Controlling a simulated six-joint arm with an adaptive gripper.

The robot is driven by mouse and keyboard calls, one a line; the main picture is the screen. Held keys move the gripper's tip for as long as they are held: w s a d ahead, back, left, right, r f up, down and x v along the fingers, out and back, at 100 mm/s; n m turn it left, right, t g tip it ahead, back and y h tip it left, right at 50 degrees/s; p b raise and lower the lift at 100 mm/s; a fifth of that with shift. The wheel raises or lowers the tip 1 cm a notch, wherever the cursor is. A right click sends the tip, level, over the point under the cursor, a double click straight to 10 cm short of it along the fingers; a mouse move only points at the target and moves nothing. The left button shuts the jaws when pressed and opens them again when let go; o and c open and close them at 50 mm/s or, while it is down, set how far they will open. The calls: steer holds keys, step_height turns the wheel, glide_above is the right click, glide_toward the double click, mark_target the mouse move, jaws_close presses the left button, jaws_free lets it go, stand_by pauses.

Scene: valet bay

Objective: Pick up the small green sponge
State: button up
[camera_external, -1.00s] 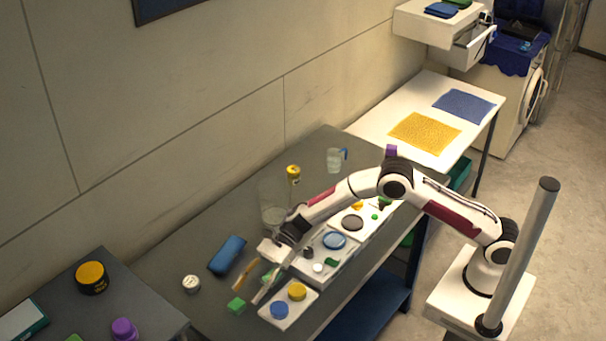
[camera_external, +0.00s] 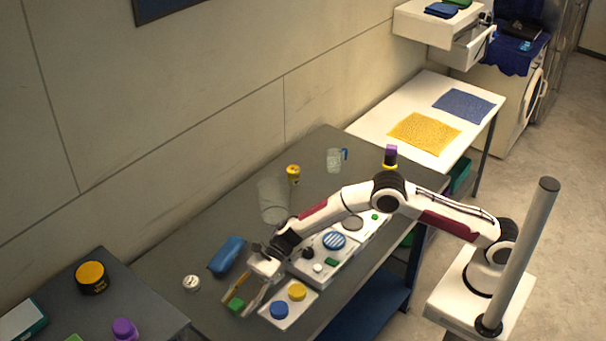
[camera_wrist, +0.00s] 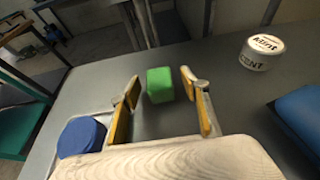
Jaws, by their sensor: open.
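The small green sponge (camera_external: 236,305) lies on the grey table near its front left end. In the wrist view the sponge (camera_wrist: 160,85) is a bright green block just beyond and between my fingertips. My gripper (camera_external: 246,304) is open, low over the table, its two fingers pointing towards the sponge. In the wrist view my gripper (camera_wrist: 164,90) has its yellow-padded fingers apart on either side of the sponge's near end. The space between the fingers is empty, and I see no contact with the sponge.
A white tray (camera_external: 273,322) with a blue lid (camera_external: 279,310) and a yellow lid (camera_external: 297,291) is close beside my gripper. A white tin (camera_external: 191,283) and a blue case (camera_external: 227,255) lie to the left. A clear glass container (camera_external: 272,200) stands behind my wrist.

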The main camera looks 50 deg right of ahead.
mark_target(239, 301)
steer(key=shift+c, duration=0.4)
steer(key=c, duration=0.8)
steer(key=shift+c, duration=0.2)
steer(key=shift+r, duration=0.1)
steer(key=shift+r, duration=4.9)
